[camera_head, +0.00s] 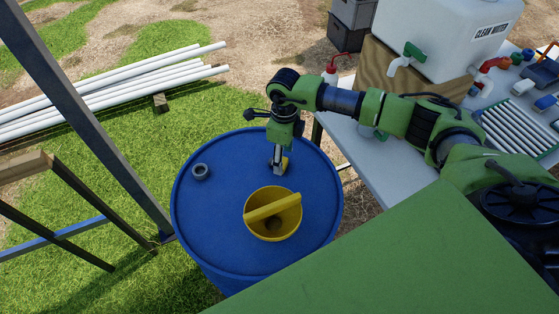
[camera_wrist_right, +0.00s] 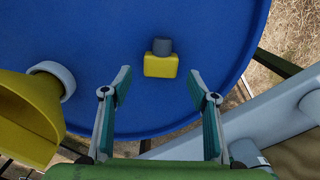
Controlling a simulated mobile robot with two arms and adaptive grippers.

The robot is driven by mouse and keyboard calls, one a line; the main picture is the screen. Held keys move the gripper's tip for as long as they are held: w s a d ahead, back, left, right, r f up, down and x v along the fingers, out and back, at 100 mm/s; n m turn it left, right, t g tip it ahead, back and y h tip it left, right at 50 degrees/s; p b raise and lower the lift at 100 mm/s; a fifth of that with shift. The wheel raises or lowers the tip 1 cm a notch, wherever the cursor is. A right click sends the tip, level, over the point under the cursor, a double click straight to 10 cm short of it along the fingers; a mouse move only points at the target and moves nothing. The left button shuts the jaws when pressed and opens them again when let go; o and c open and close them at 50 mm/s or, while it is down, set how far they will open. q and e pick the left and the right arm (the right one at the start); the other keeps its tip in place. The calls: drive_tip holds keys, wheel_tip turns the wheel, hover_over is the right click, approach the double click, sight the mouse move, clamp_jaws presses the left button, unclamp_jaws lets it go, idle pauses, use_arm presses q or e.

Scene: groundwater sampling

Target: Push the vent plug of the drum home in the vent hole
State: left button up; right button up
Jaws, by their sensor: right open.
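The blue drum (camera_head: 230,230) stands upright; its lid also fills much of the right wrist view (camera_wrist_right: 215,35). The vent plug has a yellow block-shaped head (camera_wrist_right: 160,66) with a short grey cylindrical part (camera_wrist_right: 162,46) beyond it. In the head view only a little yellow of the plug (camera_head: 286,163) shows beside the fingers. How deep it sits cannot be told, and the vent hole is hidden. My right gripper (camera_head: 279,166) points down over the plug; in its wrist view the open fingers (camera_wrist_right: 160,95) are on either side, apart from it. My left gripper is out of view.
A yellow funnel (camera_head: 259,227) with a crossbar stands on the drum close to the gripper. A table (camera_head: 349,143) with a white water tank (camera_head: 440,40) is to the right.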

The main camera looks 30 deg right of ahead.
drive_tip(key=shift+f, duration=1.2)
drive_tip(key=c, duration=1)
drive_tip(key=shift+r, duration=0.1)
drive_tip(key=shift+c, duration=0.2)
